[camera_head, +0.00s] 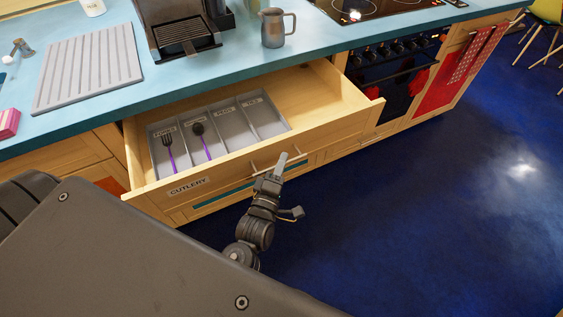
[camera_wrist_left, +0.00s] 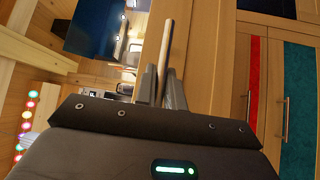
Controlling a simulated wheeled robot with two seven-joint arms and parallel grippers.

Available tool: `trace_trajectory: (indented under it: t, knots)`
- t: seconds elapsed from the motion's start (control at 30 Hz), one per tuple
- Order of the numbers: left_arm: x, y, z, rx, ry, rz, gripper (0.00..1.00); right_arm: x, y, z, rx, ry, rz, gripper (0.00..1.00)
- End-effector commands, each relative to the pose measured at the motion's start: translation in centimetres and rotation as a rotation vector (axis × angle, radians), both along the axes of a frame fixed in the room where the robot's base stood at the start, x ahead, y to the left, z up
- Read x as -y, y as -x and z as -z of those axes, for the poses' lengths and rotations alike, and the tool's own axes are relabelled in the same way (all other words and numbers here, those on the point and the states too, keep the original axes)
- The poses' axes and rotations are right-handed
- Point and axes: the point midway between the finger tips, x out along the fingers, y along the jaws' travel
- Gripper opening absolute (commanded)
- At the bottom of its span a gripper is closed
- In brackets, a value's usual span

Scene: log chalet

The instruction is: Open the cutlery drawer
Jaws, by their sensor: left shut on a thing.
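The cutlery drawer (camera_head: 230,165) is pulled out from under the blue counter, with a "CUTLERY" label on its front. Inside, a grey tray (camera_head: 232,129) with labelled compartments holds a purple-handled fork (camera_head: 170,150) and a purple-handled spoon (camera_head: 202,140). My left gripper (camera_head: 275,172) is at the drawer's front, shut on the bar handle (camera_head: 262,171). In the left wrist view the fingers (camera_wrist_left: 162,85) close around the pale handle bar (camera_wrist_left: 167,50). My right gripper is not in view.
The counter (camera_head: 235,62) holds a coffee machine (camera_head: 178,28), a metal jug (camera_head: 273,27) and a ribbed drainer (camera_head: 88,68). The blue floor (camera_head: 430,210) at right is clear.

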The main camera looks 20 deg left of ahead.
Motion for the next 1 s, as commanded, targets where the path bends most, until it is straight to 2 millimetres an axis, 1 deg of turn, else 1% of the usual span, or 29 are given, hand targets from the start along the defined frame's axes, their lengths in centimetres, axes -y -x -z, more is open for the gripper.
trace_trajectory:
  t: [0.03, 0.17, 0.43, 0.53, 0.67, 0.9, 1.0]
  knots:
    - [0.0, 0.0, 0.0, -0.001, 0.000, 0.001, 0.15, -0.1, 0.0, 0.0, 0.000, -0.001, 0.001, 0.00]
    - [0.0, 0.0, 0.0, -0.001, 0.000, 0.001, 0.32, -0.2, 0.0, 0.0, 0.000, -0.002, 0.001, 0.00]
    - [0.0, 0.0, 0.0, -0.001, 0.000, 0.000, 0.32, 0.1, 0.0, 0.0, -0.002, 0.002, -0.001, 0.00]
    - [0.0, 0.5, 0.2, -0.001, 0.000, 0.000, 0.32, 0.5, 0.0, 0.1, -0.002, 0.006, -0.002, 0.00]
    - [0.2, 2.4, 0.6, -0.004, 0.000, 0.000, 0.32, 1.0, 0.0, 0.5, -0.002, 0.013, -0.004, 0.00]
    - [0.6, 7.2, 1.3, -0.004, 0.001, 0.002, 0.32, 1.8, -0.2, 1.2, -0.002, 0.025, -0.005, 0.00]
    - [0.8, 8.8, 1.5, -0.003, 0.000, 0.001, 0.32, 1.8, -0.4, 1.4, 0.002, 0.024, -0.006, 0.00]
